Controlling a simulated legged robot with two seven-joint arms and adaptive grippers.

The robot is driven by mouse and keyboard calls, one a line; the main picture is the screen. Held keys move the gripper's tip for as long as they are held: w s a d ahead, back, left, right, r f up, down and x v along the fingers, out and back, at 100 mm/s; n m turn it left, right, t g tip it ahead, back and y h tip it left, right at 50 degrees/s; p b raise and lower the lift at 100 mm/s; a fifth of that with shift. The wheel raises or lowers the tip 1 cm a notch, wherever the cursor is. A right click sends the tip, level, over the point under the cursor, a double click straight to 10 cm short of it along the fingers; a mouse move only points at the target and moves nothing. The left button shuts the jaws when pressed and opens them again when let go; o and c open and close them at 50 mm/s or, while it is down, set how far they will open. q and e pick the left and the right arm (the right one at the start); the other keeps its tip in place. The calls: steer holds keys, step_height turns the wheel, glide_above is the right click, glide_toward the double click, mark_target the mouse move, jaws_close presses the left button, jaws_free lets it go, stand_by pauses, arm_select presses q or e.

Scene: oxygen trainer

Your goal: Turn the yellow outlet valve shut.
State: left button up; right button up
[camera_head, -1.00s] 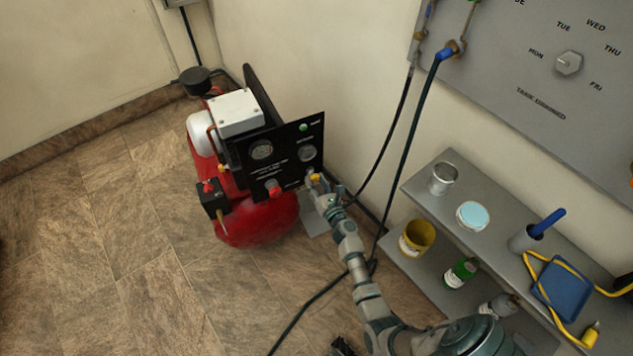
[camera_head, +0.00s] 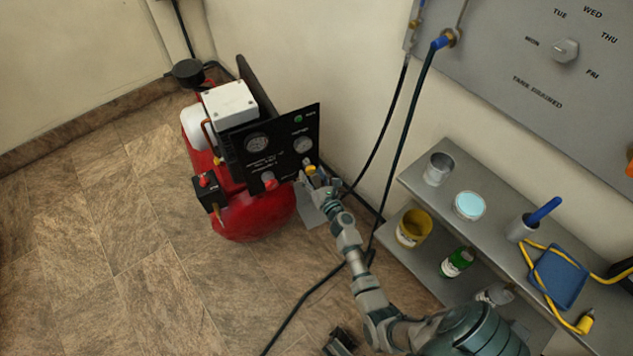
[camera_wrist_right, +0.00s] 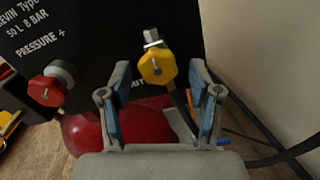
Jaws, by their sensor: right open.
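The yellow outlet valve (camera_head: 311,168) is a small knob at the lower right of the black panel on the red compressor. In the right wrist view the yellow valve (camera_wrist_right: 157,66) hangs below a silver fitting, between the two blue-padded fingers. My right gripper (camera_head: 315,181) is at the panel, just in front of the valve, and partly covers it. In the wrist view my right gripper (camera_wrist_right: 160,78) is open, with a gap between each finger and the knob. I cannot tell how deep the knob sits between the fingers.
A red knob (camera_wrist_right: 46,91) sits left of the valve on the black panel (camera_head: 285,140), near the gauges. The red tank (camera_head: 250,218) is below. Black hoses hang by the wall to the right. A grey shelf (camera_head: 420,178) with cans and bottles stands right of my forearm.

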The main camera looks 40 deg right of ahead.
steer(key=v, duration=1.1)
steer(key=shift+s, duration=0.3)
steer(key=shift+f, duration=0.15)
